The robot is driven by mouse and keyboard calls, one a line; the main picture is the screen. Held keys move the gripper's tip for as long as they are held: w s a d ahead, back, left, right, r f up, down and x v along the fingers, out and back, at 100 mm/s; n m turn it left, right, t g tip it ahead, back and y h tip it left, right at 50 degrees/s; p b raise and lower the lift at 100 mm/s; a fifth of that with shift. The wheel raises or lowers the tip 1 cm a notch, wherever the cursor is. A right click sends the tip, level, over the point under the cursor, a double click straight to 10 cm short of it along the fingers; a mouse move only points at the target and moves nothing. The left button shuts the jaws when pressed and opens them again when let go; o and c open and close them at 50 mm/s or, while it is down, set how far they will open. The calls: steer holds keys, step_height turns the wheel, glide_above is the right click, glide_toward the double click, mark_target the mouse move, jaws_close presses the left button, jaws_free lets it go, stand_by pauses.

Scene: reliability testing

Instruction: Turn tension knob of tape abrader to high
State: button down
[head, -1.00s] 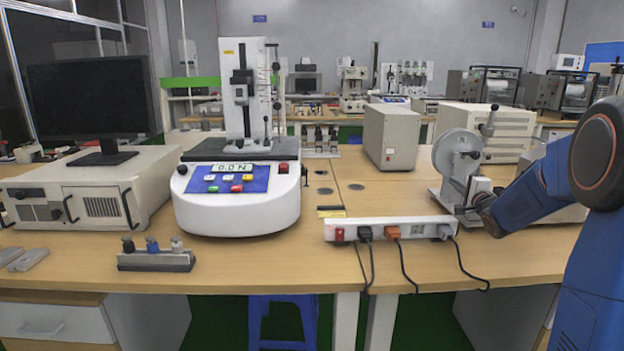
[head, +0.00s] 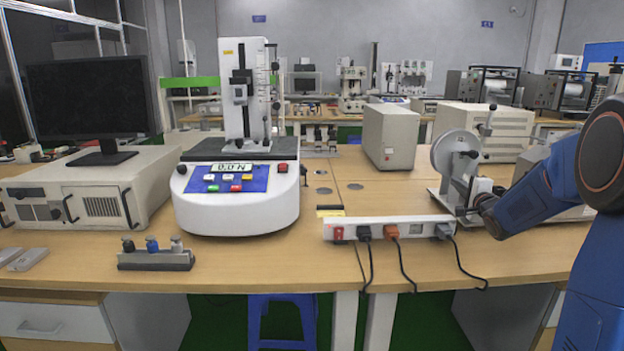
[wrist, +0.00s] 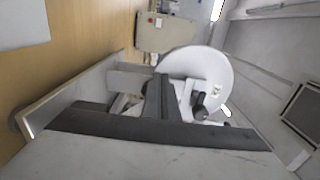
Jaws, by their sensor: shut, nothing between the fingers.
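The tape abrader (head: 455,160), with a large pale wheel on a grey stand, is on the right half of the table. It also shows in the wrist view (wrist: 200,66), with the wheel beyond my gripper. A dark knob-like part (head: 473,154) sticks out from the wheel's middle. I cannot tell which part is the tension knob or read its setting. My gripper (wrist: 156,84) shows dark in the wrist view, shut and empty, with its tips in front of the wheel's lower left part. Its body covers the lower abrader. I cannot tell whether the tips touch anything.
A white power strip (head: 390,222) with plugs and hanging cables lies left of the abrader's base. A beige box (head: 390,135) stands behind it to the left. A white tester (head: 237,210) stands left of centre. The tabletop between tester and strip is mostly clear.

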steer(key=shift+s, duration=2.4)
